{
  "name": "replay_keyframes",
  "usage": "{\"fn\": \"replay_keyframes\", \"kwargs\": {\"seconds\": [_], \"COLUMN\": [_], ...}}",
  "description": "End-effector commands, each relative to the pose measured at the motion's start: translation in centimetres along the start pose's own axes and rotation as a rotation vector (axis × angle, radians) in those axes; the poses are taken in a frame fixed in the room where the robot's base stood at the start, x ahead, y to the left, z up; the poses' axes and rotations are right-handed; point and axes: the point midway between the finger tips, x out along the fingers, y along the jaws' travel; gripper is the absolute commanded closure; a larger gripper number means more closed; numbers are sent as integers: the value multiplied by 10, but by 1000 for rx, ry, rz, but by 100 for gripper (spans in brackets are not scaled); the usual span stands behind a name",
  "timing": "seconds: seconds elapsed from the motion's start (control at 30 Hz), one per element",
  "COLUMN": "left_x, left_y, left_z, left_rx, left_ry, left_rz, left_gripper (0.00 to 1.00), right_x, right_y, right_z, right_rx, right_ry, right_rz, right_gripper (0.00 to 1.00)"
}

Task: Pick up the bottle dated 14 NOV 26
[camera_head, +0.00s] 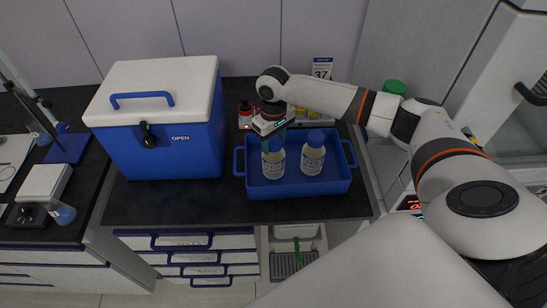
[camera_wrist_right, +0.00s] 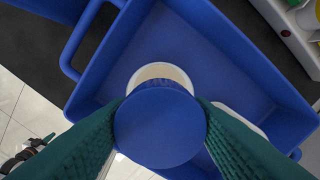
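Two white bottles with blue caps and printed labels stand side by side in a blue tray (camera_head: 318,189). The left bottle (camera_head: 273,166) is under my right gripper (camera_head: 274,133). The right bottle (camera_head: 312,158) stands clear of it. The label dates are too small to read. In the right wrist view, the left bottle's blue cap (camera_wrist_right: 160,124) lies between the two green fingers. The fingers meet the cap's edges, and their tips are partly hidden by it. I cannot tell whether they grip. The bottle looks upright in the tray. My left gripper is not in view.
A blue cooler box (camera_head: 168,143) with a white lid stands left of the tray. A red-capped bottle (camera_head: 245,114) and a small sign marked 37 (camera_head: 322,68) are behind the tray. Dark bench top is free in front of the tray and cooler.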

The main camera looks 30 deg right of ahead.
Motion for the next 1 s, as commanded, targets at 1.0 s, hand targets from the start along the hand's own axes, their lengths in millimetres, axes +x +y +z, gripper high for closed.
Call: {"fn": "replay_keyframes", "kwargs": {"seconds": [1.0], "left_x": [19], "left_y": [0], "left_z": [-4], "left_rx": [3], "left_ry": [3], "left_rz": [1], "left_gripper": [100], "right_x": [-85], "right_y": [0], "right_z": [2], "right_rx": [0], "right_ry": [-6], "right_rz": [1], "right_gripper": [100]}}
